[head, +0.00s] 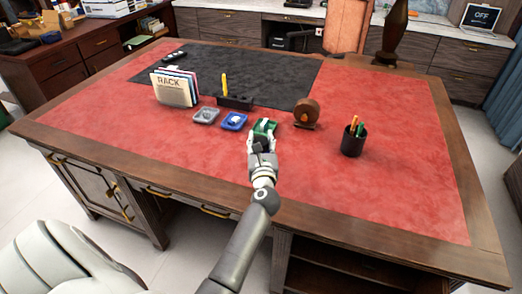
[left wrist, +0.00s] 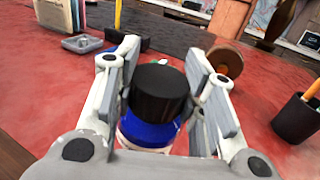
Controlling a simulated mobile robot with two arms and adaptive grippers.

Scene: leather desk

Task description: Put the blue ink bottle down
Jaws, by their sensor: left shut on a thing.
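The blue ink bottle (left wrist: 150,132) is upright between the two fingers of my left gripper (left wrist: 160,110) in the left wrist view, with a black cap on top and a blue body below. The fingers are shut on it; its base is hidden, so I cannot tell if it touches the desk. In the head view my left gripper (head: 262,145) is over the front middle of the red desk top (head: 400,190), and the bottle is hard to make out there. A green dish (head: 265,126) shows just beyond the fingers. My right gripper is not in view.
A blue dish (head: 234,121) and a grey dish (head: 206,116) lie left of the gripper. Behind are a rack of papers (head: 174,88) and a black holder (head: 235,102). A brown round object (head: 307,112) and a pen cup (head: 353,141) stand right. The desk's right front is clear.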

